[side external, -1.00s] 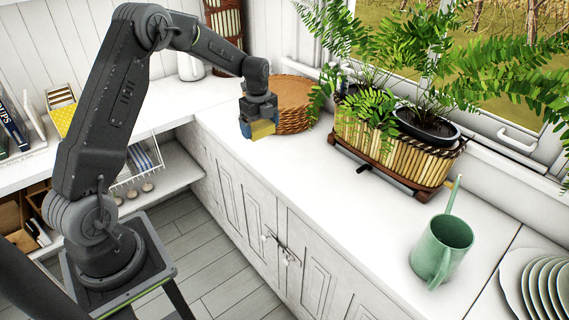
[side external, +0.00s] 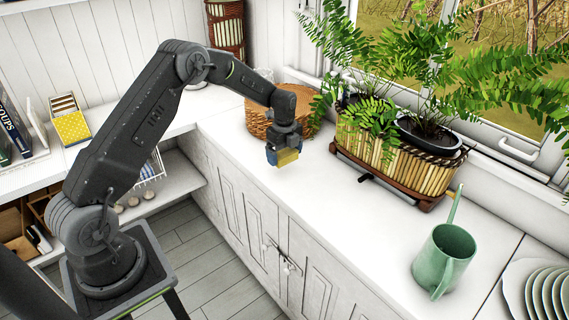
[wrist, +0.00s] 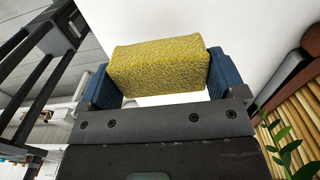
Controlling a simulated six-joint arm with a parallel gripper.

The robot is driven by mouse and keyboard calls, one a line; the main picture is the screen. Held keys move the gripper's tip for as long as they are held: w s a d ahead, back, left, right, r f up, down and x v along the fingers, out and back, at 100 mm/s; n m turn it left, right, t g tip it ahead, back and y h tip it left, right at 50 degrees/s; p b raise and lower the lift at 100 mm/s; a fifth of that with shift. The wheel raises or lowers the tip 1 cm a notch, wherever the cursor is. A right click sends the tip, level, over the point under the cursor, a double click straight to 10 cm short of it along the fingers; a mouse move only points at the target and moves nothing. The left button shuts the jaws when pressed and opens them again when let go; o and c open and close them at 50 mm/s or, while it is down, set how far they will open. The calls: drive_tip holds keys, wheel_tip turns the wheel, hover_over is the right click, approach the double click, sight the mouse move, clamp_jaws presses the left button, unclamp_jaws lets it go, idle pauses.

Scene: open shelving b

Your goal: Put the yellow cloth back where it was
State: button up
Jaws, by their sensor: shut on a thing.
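My gripper (side external: 284,155) is above the white counter, in front of the round wicker basket. Its blue fingers are shut on the yellow cloth (side external: 289,157), a thick, block-like piece with a rough texture. In the wrist view the cloth (wrist: 160,66) spans the gap between the two blue fingers (wrist: 160,83). Its lower side is hidden, and the white counter lies behind it. A small gap to the counter seems to show, but I cannot tell its height.
The wicker basket (side external: 258,122) stands behind my gripper, and a bamboo planter (side external: 400,160) with ferns stands to its right. A green watering can (side external: 440,262) and plates (side external: 545,290) are at the front right. A yellow dotted item (side external: 71,128) lies on the left counter. The counter between is clear.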

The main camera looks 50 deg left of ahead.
sight(285, 163)
drive_tip(key=shift+f, duration=2)
drive_tip(key=shift+f, duration=0.1)
drive_tip(key=o, duration=0.9)
